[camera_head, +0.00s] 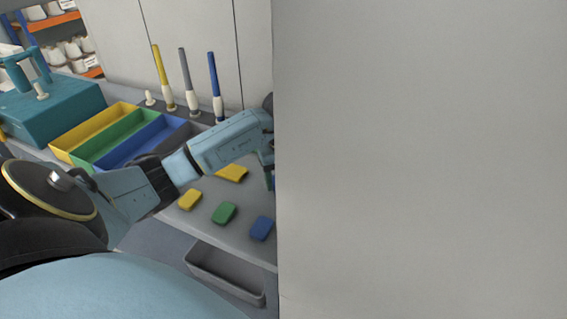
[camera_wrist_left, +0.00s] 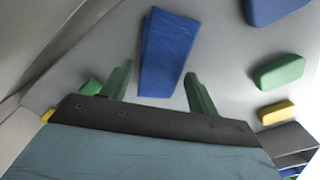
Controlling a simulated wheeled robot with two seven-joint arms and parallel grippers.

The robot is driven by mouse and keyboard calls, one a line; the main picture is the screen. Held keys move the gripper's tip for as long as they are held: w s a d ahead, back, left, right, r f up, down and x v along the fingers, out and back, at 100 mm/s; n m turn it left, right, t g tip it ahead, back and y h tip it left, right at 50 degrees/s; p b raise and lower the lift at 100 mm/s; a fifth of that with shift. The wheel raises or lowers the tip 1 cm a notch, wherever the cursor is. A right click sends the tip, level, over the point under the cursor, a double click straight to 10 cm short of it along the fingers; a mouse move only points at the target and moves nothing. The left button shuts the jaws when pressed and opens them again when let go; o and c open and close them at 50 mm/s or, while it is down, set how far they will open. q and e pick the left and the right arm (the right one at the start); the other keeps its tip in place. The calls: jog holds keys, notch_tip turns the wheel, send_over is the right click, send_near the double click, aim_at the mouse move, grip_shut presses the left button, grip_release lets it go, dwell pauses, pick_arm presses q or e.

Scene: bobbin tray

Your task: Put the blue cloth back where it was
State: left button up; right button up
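The blue cloth (camera_wrist_left: 168,50) lies folded flat on the grey table in the left wrist view. My left gripper (camera_wrist_left: 158,75) is open, its two green fingers apart on either side of the cloth's near end; I cannot tell whether they touch it. In the head view the left gripper (camera_head: 269,178) is mostly cut off by a large grey panel, and the cloth cannot be made out clearly there. My right gripper is not in view.
The grey panel (camera_head: 420,160) hides the right half of the head view. Yellow (camera_head: 190,199), green (camera_head: 224,213) and blue (camera_head: 261,228) blocks lie on the table. Behind are a three-coloured tray (camera_head: 76,146) and upright yellow, grey and blue rods (camera_head: 214,88). A grey bin (camera_head: 225,284) sits in front.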

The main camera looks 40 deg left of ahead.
pick_arm(q)
jog(key=shift+o, duration=1)
jog(key=shift+r, duration=0.1)
jog(key=shift+r, duration=0.2)
notch_tip(320, 180, up, 6)
jog(key=shift+r+p, duration=0.15)
jog(key=shift+p, duration=0.4)
jog(key=shift+r, duration=0.4)
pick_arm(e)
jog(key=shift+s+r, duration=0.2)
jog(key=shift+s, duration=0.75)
pick_arm(q)
jog(key=shift+f, duration=0.1)
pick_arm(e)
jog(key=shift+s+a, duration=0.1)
